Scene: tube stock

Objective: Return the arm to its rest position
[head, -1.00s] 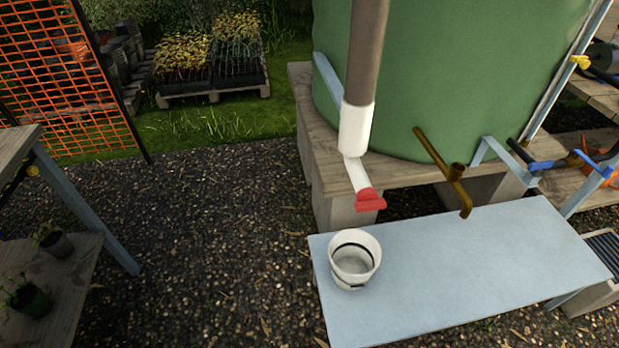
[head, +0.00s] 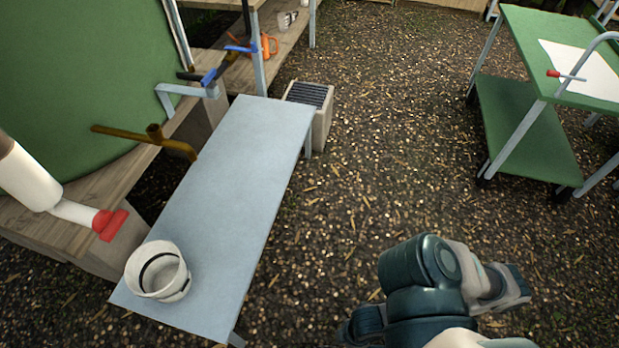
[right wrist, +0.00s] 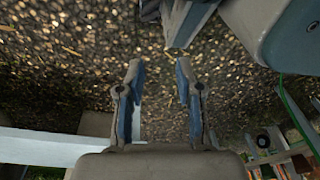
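My right arm (head: 425,280) shows at the bottom right of the head view, folded, with dark teal and grey links above the gravel. In the right wrist view my right gripper (right wrist: 160,68) has its two fingers apart, with only gravel visible between them, so it is open and empty. I cannot clearly make out its fingers in the head view. My left arm and left gripper are not in view.
A pale bench (head: 235,185) holds a white bucket (head: 160,272) at its near end. A green tank (head: 80,90) with a brown tap pipe (head: 130,137) stands left. A green cart (head: 525,140) stands at upper right. Open gravel (head: 390,130) lies between bench and cart.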

